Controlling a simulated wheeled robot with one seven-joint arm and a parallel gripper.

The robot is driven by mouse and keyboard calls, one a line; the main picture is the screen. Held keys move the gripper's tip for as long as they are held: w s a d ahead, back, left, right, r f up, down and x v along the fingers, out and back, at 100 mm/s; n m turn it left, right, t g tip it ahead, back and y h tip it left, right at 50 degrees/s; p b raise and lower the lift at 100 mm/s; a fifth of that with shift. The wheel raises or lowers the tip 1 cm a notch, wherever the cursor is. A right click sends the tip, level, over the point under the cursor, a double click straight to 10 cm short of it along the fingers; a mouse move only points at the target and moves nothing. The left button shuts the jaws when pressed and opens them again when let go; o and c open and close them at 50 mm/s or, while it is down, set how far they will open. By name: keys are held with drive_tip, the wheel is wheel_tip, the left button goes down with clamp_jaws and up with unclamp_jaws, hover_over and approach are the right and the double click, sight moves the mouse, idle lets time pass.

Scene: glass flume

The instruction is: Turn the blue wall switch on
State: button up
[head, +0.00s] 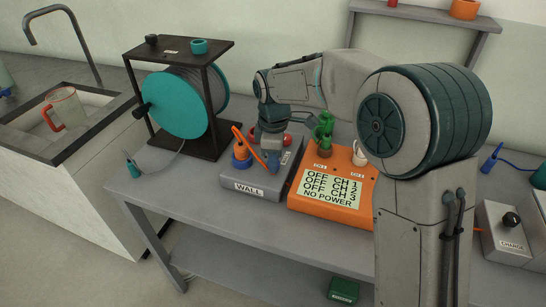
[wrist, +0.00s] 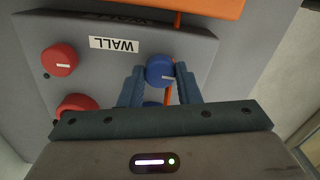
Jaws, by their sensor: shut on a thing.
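The grey box labelled WALL (head: 240,188) sits on the bench left of the orange box, and its label is upside down in the wrist view. My gripper (head: 270,157) reaches down over it. In the wrist view my gripper (wrist: 160,84) has its two fingers shut on a round blue switch (wrist: 159,68), one on each side. A short pale mark on this switch points towards the right finger. A second blue part (wrist: 152,103) shows just below it, mostly hidden by my gripper. In the head view my gripper hides part of the WALL box's top.
Two red knobs (wrist: 60,60) sit on the box. An orange box (head: 330,185) reads OFF for CH 1, 2 and 3, and NO POWER. A hose reel (head: 175,104) stands behind at left. A CHARGE box (head: 503,230) is at right.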

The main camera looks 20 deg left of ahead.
drive_tip(key=shift+r+m, duration=0.1)
drive_tip(key=shift+m, duration=0.2)
drive_tip(key=m+p, duration=0.1)
drive_tip(key=m, duration=0.2)
drive_tip(key=shift+m, duration=0.4)
drive_tip(key=m, duration=0.4)
drive_tip(key=shift+p, duration=0.35)
drive_tip(key=m, duration=0.5)
drive_tip(key=shift+m+p, duration=0.4)
drive_tip(key=shift+m, duration=1.6)
drive_tip(key=o, duration=1)
